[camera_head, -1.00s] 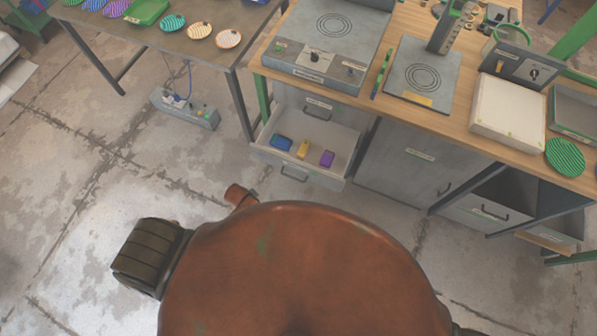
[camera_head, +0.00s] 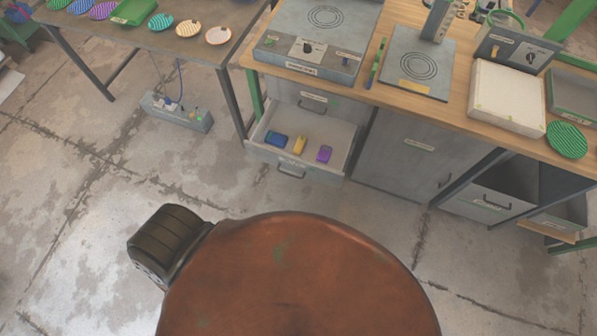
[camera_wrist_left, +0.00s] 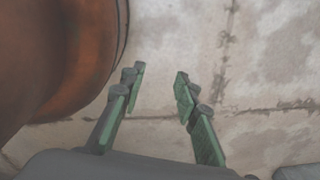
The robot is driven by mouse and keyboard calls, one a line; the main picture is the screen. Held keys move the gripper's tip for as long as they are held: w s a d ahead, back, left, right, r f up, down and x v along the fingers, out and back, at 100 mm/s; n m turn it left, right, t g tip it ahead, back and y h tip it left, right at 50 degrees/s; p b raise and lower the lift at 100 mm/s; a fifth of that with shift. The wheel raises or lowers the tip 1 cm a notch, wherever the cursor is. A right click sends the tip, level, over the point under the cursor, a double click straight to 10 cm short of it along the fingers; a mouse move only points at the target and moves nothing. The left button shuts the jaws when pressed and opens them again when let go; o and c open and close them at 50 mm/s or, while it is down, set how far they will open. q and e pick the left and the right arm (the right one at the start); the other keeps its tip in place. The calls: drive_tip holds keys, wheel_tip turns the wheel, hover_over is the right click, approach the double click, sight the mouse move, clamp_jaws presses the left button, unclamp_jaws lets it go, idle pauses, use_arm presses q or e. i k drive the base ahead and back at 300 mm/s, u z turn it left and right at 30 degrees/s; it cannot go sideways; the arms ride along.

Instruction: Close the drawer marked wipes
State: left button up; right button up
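An open drawer (camera_head: 335,165) sticks out under the left part of the workbench in the head view. It holds a blue block (camera_head: 277,139), a yellow block (camera_head: 299,146) and a purple block (camera_head: 324,154). Its front has a bar handle (camera_head: 290,172); the label there is too small to read. Another drawer with a handle (camera_head: 312,104) sits shut just above it. My left gripper (camera_wrist_left: 160,82) shows in the left wrist view, fingers apart and empty, above bare floor. Neither gripper shows in the head view.
A shut cabinet door (camera_head: 405,150) stands right of the open drawer, then another drawer (camera_head: 488,206) low at the right. A grey power box (camera_head: 178,112) with a blue cable lies on the floor at the left. The floor before the bench is clear.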

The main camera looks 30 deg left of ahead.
sight(289, 119)
drive_tip(key=k, duration=0.55)
drive_tip(key=u, duration=0.85)
drive_tip(key=i, duration=0.5)
